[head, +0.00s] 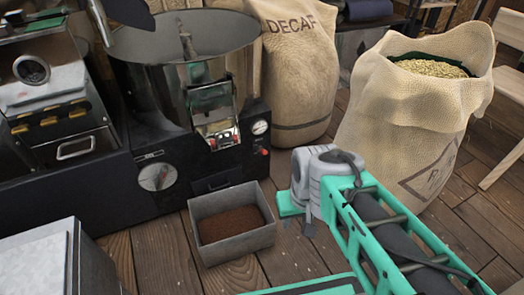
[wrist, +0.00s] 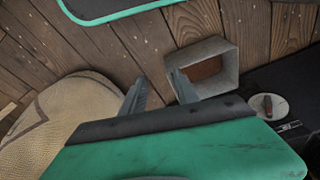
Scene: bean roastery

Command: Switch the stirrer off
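The roaster's round cooling drum (head: 185,75) stands at the upper left, with a stirring shaft rising in it. On the black base below is a round pale dial (head: 157,176) with a knob. Which control belongs to the stirrer is not labelled legibly. My gripper (wrist: 158,90) is open and empty, its two fingers apart above the floor. It is clear of the dial. In the head view my arm is right of the bin and the fingers are mostly hidden.
A grey bin (head: 235,240) of dark grounds stands on the floor before the machine; it also shows in the wrist view (wrist: 228,60). A gauge (head: 260,127) and small red control (head: 265,152) are on the base. Burlap sacks (head: 400,125) stand right.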

